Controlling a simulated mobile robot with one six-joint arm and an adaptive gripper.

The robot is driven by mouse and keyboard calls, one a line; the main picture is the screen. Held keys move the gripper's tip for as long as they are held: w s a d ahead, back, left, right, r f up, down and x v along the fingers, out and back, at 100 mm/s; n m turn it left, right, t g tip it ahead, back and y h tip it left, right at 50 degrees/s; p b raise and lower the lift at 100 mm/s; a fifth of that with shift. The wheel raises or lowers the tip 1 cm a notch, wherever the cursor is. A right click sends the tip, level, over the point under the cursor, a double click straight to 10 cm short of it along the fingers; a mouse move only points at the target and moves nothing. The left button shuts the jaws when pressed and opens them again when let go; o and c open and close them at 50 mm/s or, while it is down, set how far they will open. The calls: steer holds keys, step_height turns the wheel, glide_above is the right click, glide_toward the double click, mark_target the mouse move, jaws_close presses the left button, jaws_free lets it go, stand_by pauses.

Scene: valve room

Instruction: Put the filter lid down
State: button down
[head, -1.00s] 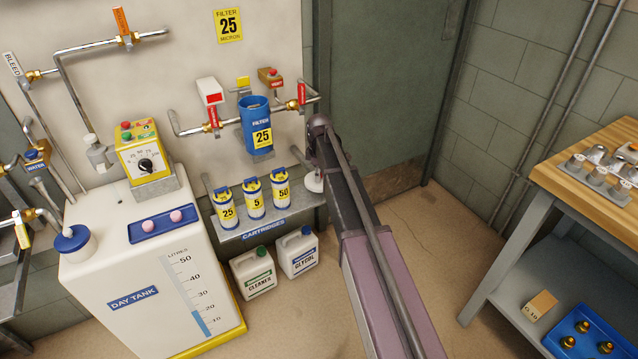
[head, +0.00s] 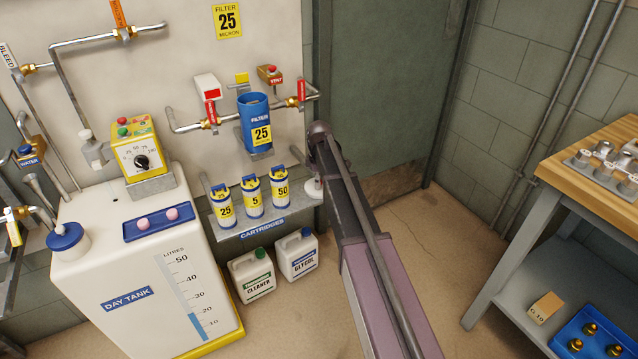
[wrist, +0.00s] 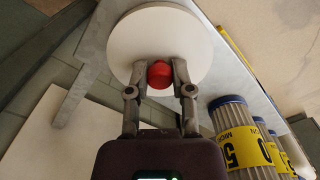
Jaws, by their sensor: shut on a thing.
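The filter lid (wrist: 190,50) is a round white disc with a red knob (wrist: 160,75) in the wrist view. My gripper (wrist: 160,70) is shut on the red knob, with one finger on each side. In the head view the edge of the lid (head: 312,188) shows beside my arm, at the right end of the grey cartridge shelf (head: 240,235). My arm hides the gripper there. Whether the lid touches the shelf I cannot tell. The blue filter housing (head: 255,122) on the wall above is open at the top.
A cleaner jug (head: 251,276) and a glycol jug (head: 297,254) stand on the floor below. A wooden-topped bench (head: 585,165) is at the right.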

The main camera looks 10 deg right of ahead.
steer(key=shift+f, duration=0.2)
steer(key=c, duration=0.5)
jaws_free()
steer(key=shift+r, duration=0.15)
step_height(320, 180, up, 12)
steer(key=p, duration=1.2)
steer(key=shift+s, duration=0.1)
stand_by(0.3)
